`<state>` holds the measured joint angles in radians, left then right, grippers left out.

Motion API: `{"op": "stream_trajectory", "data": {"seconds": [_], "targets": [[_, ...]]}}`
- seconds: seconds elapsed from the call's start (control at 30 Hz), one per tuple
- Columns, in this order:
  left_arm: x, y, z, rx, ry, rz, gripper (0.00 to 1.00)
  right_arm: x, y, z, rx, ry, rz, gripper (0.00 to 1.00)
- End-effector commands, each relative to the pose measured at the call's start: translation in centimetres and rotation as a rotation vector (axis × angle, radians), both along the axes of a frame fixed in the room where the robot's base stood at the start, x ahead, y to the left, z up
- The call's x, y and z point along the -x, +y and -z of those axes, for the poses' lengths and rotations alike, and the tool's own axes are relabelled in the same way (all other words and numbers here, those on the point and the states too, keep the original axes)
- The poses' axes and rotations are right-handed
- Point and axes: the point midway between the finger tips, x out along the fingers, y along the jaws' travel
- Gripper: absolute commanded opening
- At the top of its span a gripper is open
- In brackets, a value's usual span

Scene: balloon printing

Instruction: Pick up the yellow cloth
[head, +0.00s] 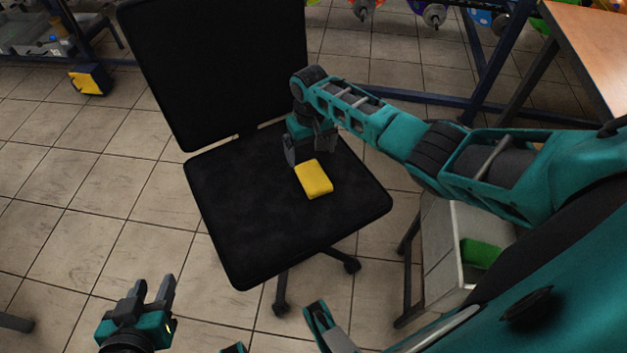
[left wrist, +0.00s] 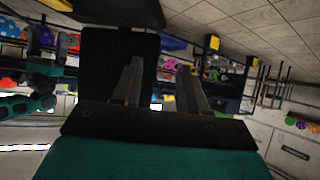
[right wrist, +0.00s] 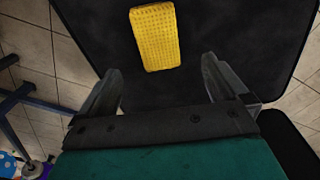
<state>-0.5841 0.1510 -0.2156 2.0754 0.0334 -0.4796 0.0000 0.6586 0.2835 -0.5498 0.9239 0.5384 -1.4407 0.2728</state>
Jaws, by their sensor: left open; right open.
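The yellow cloth (head: 314,179) is a folded, block-like piece lying on the black seat of an office chair (head: 240,225). My right gripper (head: 305,155) is just above the seat, beside the cloth on its far side, open and empty. In the right wrist view the cloth (right wrist: 156,37) shows a dimpled surface and lies beyond the fingertips, between their lines; the open fingers (right wrist: 160,80) do not touch it. My left gripper (head: 155,292) is low at the bottom left, open and empty, away from the chair. Its open fingers also show in the left wrist view (left wrist: 160,82).
The chair's tall backrest (head: 220,70) stands behind the seat at the left. A grey bin (head: 440,250) with a green item is right of the chair. A wooden table (head: 595,45) is at the top right. Tiled floor at the left is mostly clear.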

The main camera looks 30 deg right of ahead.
Motion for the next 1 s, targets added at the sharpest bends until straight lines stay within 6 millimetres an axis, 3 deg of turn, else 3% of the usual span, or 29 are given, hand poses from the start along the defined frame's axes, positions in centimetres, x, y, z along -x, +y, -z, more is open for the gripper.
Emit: {"op": "stream_trajectory", "data": {"seconds": [0.03, 0.1, 0.43, 0.7, 1.0], "targets": [[0.0, 0.0, 1.1, 0.0, 0.002, 0.0, 0.43, 0.0, 0.0, 1.6, 0.0, 0.001, 0.0, 1.0], [0.1, 0.0, 1.8, 0.0, 0.005, 0.0, 0.43, 0.0, 0.1, 2.7, -0.001, -0.001, 0.0, 1.0], [0.5, 0.0, 3.2, -0.001, 0.014, 0.0, 0.43, 0.1, -0.1, 4.9, -0.001, -0.002, -0.001, 1.0], [0.6, -0.1, 5.6, 0.001, 0.029, 0.004, 0.43, 0.4, -0.5, 9.0, -0.001, -0.002, -0.002, 1.0], [0.0, -0.6, 4.1, 0.015, 0.009, 0.006, 0.43, 0.4, -0.5, 9.2, -0.002, -0.003, -0.002, 0.98]]}}
